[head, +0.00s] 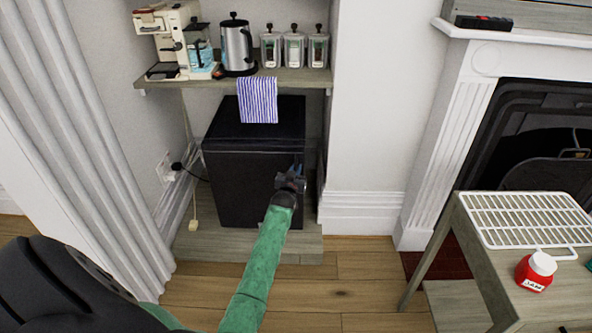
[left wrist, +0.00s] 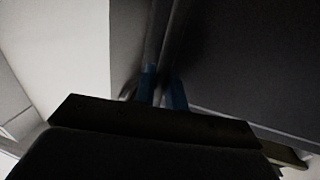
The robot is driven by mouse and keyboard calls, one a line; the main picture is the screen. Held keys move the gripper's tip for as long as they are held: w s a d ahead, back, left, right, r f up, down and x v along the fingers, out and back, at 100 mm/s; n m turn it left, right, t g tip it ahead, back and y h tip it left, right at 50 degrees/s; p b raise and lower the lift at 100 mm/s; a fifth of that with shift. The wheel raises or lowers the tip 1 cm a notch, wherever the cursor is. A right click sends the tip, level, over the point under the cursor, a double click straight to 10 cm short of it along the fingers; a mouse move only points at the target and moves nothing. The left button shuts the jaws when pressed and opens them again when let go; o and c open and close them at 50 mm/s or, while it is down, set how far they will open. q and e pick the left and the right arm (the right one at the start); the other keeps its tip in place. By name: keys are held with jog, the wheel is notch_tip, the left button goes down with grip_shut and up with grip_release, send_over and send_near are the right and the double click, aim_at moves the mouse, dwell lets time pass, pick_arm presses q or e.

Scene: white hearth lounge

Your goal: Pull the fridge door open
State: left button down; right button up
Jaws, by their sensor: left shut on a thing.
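The small black fridge (head: 240,185) stands on a low wooden base in the alcove under the shelf. Its door faces me and looks closed, with no gap seen. My left gripper (head: 297,168) is at the right edge of the door, at upper-middle height, shut on the fridge handle, which it mostly hides. In the left wrist view, the blue fingertips (left wrist: 162,90) close around a thin upright bar beside the dark door face (left wrist: 250,80). That view is dim. My right gripper is not in view.
A striped towel (head: 258,100) hangs from the shelf (head: 290,78) over the fridge top. The shelf holds a coffee machine, kettle (head: 238,45) and jars. A table with a white rack (head: 525,215) and red jar (head: 535,272) stands right. Floor before the fridge is clear.

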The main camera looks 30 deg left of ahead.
pick_arm(q)
jog(key=s+a+m+h+p, duration=0.1)
jog(key=s+m+h+p, duration=1)
jog(key=s, duration=1.7)
jog(key=s+a+g+h, duration=0.3)
jog(key=s+a+h, duration=0.3)
jog(key=s+a, duration=0.7)
jog(key=shift+s+a+m+h+p, duration=0.2)
jog(key=shift+s+m+h+p, duration=0.15)
jog(key=shift+s, duration=1.2)
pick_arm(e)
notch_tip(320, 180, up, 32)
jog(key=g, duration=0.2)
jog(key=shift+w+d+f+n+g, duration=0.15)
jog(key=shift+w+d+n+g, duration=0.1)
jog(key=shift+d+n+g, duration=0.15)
pick_arm(q)
jog(key=c, duration=1.6)
grip_release()
jog(key=shift+o, duration=0.2)
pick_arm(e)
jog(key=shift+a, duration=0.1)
